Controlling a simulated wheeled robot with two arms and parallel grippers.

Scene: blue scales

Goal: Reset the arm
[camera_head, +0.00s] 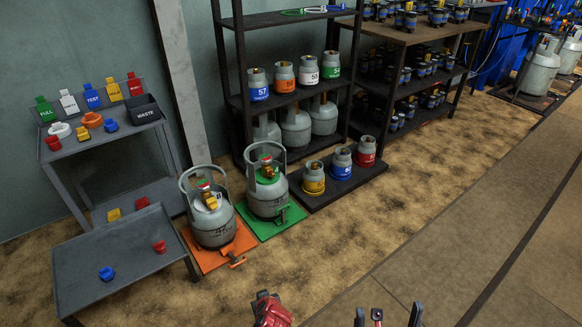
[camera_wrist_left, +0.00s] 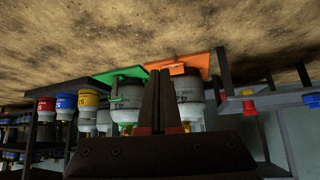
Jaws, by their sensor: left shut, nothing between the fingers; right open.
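My left gripper (camera_head: 270,309) shows at the bottom edge of the head view as a red and black shape over the sandy floor. In the left wrist view its two dark fingers (camera_wrist_left: 159,100) stand side by side, shut, with nothing held between them. That view is upside down. My right gripper (camera_head: 388,316) is at the bottom edge of the head view, right of the left one. Its fingers are spread and empty, and most of it is cut off. Both grippers are apart from all objects.
Grey gas cylinders stand on an orange scale (camera_head: 240,243) and a green scale (camera_head: 294,214). A grey low table (camera_head: 125,255) and a cart (camera_head: 100,140) with coloured caps are at the left. Shelves (camera_head: 290,18) with cylinders stand behind. The floor (camera_head: 400,215) in front is clear.

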